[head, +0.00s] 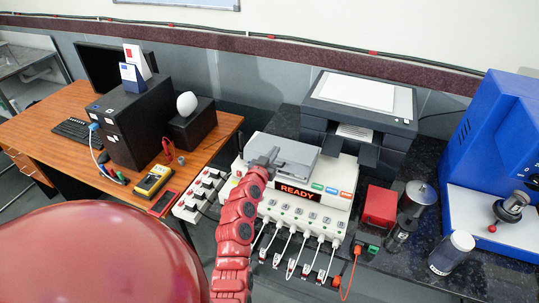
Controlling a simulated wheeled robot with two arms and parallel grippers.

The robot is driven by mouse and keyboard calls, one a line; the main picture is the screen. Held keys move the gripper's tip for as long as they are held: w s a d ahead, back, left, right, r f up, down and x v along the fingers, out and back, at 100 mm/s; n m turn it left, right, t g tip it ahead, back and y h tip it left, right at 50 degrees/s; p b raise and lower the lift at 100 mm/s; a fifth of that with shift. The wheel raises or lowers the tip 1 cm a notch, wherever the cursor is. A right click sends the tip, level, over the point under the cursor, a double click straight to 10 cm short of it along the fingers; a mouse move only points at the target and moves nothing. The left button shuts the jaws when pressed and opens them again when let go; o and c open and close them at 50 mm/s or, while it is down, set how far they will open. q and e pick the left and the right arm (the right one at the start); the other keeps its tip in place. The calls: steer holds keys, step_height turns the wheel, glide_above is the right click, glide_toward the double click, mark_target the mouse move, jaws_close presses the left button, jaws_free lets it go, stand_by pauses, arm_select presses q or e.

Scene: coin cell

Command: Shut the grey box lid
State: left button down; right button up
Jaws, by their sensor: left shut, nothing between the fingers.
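A flat grey box (293,155) sits on top of a white instrument (312,192) whose front display reads READY. Its top face looks level, and a gap between lid and box is too small to make out. My red left arm comes up from the bottom of the view. My left gripper (265,158) is shut and empty at the box's left front edge, partly covering that corner. I cannot tell whether its tips touch the lid. My right gripper is not in view.
White clips and cables (297,250) hang at the instrument's front. A grey printer (362,108) stands behind it. A wooden desk (60,150) stands at left.

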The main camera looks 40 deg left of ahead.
arm_select(q)
steer(key=f, duration=0.1)
steer(key=s+f, duration=0.1)
steer(key=f, duration=0.1)
steer(key=shift+s+d+f, duration=0.2)
steer(key=shift+s+f, duration=0.05)
steer(key=shift+s, duration=0.15)
steer(key=f+t+b, duration=0.1)
steer(key=b, duration=0.5)
steer(key=s+f+t+b, duration=0.1)
steer(key=f+b, duration=0.1)
steer(key=b, duration=0.4)
steer(key=f+b, duration=0.2)
steer(key=b, duration=0.4)
steer(key=shift+s+d+t+y, duration=0.2)
steer(key=shift+s+t+y, duration=0.05)
steer(key=shift+t+y, duration=0.15)
